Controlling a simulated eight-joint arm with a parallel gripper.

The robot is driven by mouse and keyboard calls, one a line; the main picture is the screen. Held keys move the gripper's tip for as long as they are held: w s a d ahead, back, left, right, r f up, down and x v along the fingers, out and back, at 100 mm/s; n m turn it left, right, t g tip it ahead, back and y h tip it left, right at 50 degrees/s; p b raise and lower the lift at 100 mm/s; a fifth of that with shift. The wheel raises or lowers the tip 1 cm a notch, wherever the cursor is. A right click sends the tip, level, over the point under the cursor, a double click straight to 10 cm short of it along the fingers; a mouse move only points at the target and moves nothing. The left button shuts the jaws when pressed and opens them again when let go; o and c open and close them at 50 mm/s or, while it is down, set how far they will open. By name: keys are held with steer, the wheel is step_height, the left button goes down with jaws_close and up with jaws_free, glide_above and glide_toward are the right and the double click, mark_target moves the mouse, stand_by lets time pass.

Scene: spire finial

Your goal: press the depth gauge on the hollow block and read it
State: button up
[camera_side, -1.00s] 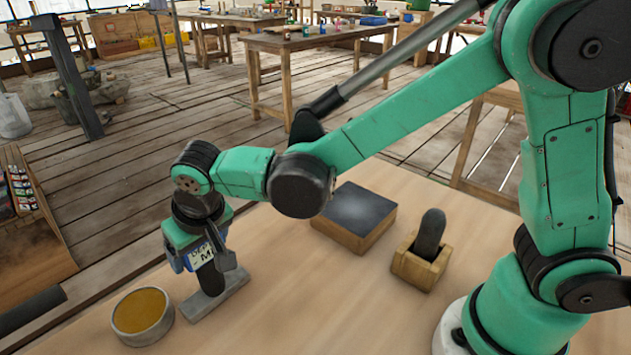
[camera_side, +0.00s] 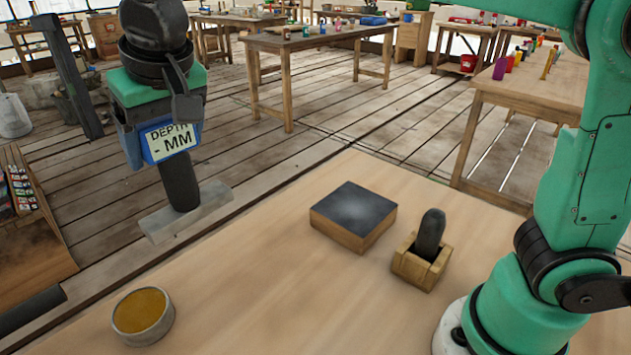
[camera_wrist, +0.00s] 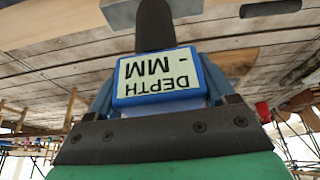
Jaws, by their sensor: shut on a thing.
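My gripper (camera_side: 160,118) is shut on the depth gauge and holds it up in the air at the left of the side view. The gauge has a blue-framed display (camera_side: 171,141) reading "DEPTH - MM" with a dash and no number, a dark stem (camera_side: 180,187) and a flat grey foot (camera_side: 213,205). The foot touches nothing that I can see. The wrist view shows the display (camera_wrist: 158,77) upside down between the fingers. A small wooden block (camera_side: 411,268) on the table has a dark rounded rod (camera_side: 432,231) standing in it. I cannot tell whether this is the hollow block.
A wooden block with a dark flat top (camera_side: 354,213) sits left of the small block. A round tin of yellow-brown material (camera_side: 142,314) stands at the table's front left. The table (camera_side: 270,300) between them is clear. Other workbenches stand behind.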

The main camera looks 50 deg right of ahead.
step_height(320, 180, up, 3)
steer(key=shift+r, duration=0.1)
steer(key=d+f+m, duration=0.2)
steer(key=d+f, duration=0.1)
steer(key=d, duration=1.2)
steer(key=s+d+f+m+h, duration=0.1)
steer(key=s+d+f+m, duration=0.1)
steer(key=s+d+f, duration=0.4)
steer(key=shift+s+d+f+m+h, duration=0.15)
steer(key=shift+d+f+m+h, duration=0.2)
steer(key=shift+d+f, duration=2.1)
steer(key=shift+d+r, duration=0.65)
steer(key=shift+d, duration=0.15)
steer(key=shift+f, duration=1.3)
steer(key=shift+r, duration=2.5)
